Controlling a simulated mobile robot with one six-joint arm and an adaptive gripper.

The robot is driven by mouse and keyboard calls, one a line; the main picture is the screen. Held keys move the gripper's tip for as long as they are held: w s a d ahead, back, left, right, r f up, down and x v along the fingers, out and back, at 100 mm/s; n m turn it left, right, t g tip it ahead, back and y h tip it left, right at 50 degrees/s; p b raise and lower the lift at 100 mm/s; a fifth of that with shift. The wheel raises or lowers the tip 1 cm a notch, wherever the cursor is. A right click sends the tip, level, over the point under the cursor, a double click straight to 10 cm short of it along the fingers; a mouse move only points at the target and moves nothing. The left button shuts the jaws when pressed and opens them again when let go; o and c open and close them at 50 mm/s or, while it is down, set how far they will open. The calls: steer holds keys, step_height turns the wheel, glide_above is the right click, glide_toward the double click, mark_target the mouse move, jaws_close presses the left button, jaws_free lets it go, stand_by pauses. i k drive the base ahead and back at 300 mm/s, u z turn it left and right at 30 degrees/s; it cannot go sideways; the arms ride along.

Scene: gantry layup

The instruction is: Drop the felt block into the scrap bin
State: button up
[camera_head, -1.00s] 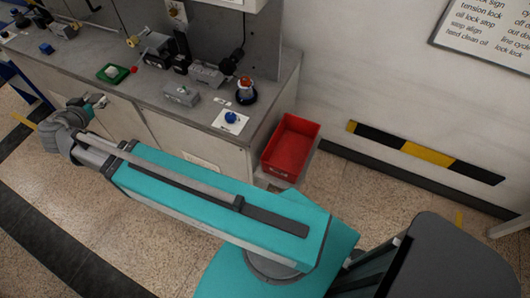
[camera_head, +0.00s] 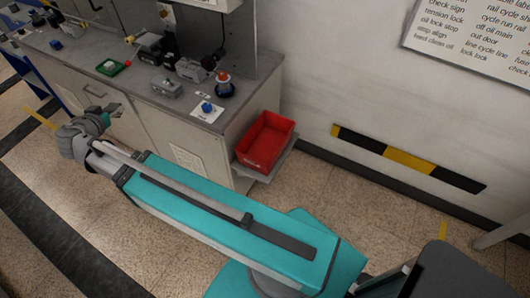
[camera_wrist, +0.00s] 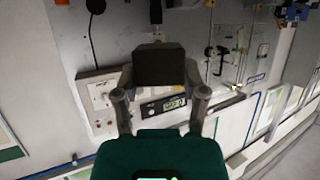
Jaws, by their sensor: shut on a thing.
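A red open bin (camera_head: 250,157), which I take to be the scrap bin, sits at the right end of the workbench on a low grey ledge. It looks empty from here. My gripper (camera_head: 114,110) is at the far left, in front of the bench and well away from the bin. In the wrist view my gripper (camera_wrist: 160,70) is shut on a dark block (camera_wrist: 160,66), taken as the felt block, held between the two fingertips. In the head view the block is too small to make out.
The grey workbench (camera_head: 190,112) carries a green tray (camera_head: 112,68), a grey metal block (camera_head: 166,87), a blue knob on a white card (camera_head: 207,107) and an orange-topped button (camera_head: 223,85). A striped black-yellow strip (camera_head: 408,160) marks the right wall. Speckled floor is open in front.

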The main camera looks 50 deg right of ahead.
mark_target(269, 148)
steer(key=u, duration=0.05)
steer(key=k, duration=1.85)
steer(key=z, duration=0.85)
steer(key=i, duration=0.95)
